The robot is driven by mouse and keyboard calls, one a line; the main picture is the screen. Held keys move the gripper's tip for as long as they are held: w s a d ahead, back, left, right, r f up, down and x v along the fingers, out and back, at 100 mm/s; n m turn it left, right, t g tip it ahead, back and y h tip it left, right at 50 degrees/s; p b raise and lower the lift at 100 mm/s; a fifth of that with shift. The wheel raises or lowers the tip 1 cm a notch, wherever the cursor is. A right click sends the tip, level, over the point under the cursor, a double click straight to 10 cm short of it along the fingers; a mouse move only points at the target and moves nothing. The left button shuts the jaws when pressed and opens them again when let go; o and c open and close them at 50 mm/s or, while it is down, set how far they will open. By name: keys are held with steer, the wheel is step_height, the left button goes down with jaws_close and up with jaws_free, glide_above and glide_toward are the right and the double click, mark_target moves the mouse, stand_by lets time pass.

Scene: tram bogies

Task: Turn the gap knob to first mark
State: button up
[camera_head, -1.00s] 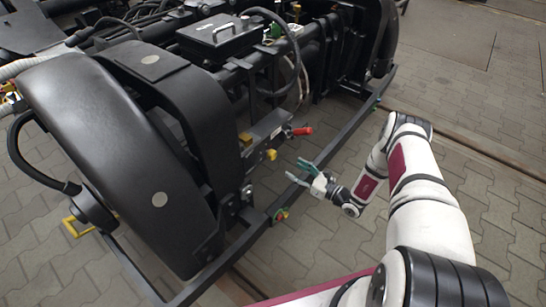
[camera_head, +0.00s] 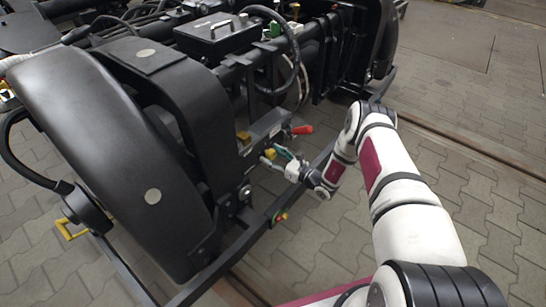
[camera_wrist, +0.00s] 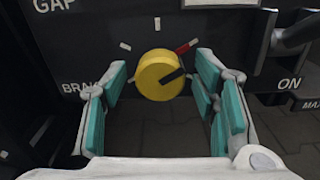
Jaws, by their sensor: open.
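A round yellow knob (camera_wrist: 158,72) sits on a dark panel in the wrist view, with a dark pointer notch toward its upper right. White marks (camera_wrist: 157,24) lie around its top, and a red mark (camera_wrist: 187,46) lies at upper right. "GAP" shows at upper left and a partly hidden "BRA..." left of the knob; I cannot tell which label belongs to it. The head view shows the knob (camera_head: 270,153) beside my gripper. My gripper (camera_wrist: 160,90) is open, its teal fingers either side of the knob. I cannot tell whether they touch it.
A red handle (camera_head: 302,130) projects just right of the knob. Another yellow part (camera_head: 244,136) is up and left.

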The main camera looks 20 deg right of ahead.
steer(key=c, duration=1.2)
